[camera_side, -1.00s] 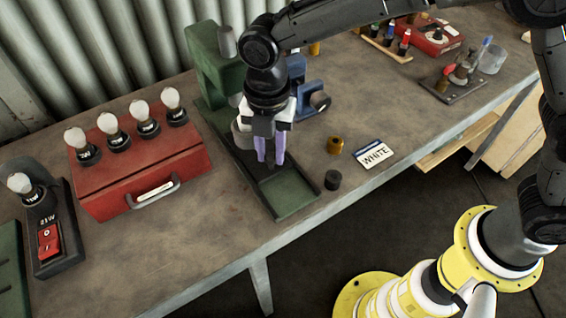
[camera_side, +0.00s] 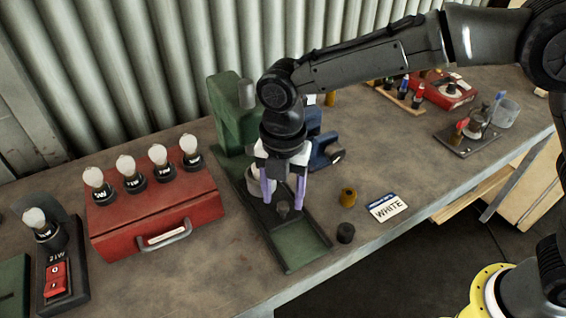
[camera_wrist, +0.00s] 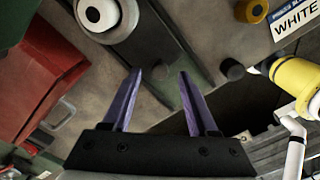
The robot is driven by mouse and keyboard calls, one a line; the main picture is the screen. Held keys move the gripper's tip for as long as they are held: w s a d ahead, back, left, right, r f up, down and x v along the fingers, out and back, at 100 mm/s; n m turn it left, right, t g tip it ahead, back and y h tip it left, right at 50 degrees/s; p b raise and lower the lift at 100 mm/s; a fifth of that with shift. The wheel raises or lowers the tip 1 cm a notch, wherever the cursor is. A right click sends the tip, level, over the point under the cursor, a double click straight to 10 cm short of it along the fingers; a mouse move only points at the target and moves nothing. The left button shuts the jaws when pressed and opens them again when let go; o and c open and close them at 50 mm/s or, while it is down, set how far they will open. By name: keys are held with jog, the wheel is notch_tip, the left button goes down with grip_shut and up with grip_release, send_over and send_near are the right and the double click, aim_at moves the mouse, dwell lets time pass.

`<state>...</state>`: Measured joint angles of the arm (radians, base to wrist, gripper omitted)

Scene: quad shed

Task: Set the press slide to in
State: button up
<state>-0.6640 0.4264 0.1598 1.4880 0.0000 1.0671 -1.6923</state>
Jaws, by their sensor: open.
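The press is a green upright body (camera_side: 235,115) at the back of a long dark base with a green bed (camera_side: 297,243) at its front end. A pale round cup-like part (camera_side: 258,182) sits on the base in front of the body; it also shows in the wrist view (camera_wrist: 97,14). A small grey knob (camera_side: 283,208), probably on the slide, stands just in front of it. My gripper (camera_side: 284,203) is open, its purple fingers pointing down on either side of the knob in the side view. I cannot tell whether they touch it.
A red case (camera_side: 150,212) with several bulbs stands left of the press. A blue vise-like part (camera_side: 322,148) is close on the right. A brass piece (camera_side: 348,196), black cylinder (camera_side: 345,233) and WHITE card (camera_side: 387,208) lie to the right. The bench front is mostly clear.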

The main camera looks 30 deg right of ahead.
notch_tip(320, 180, up, 12)
dwell(0.4)
jog(key=shift+r, duration=0.1)
notch_tip(320, 180, down, 14)
jog(key=m, duration=1.3)
grip_shut()
dwell(0.3)
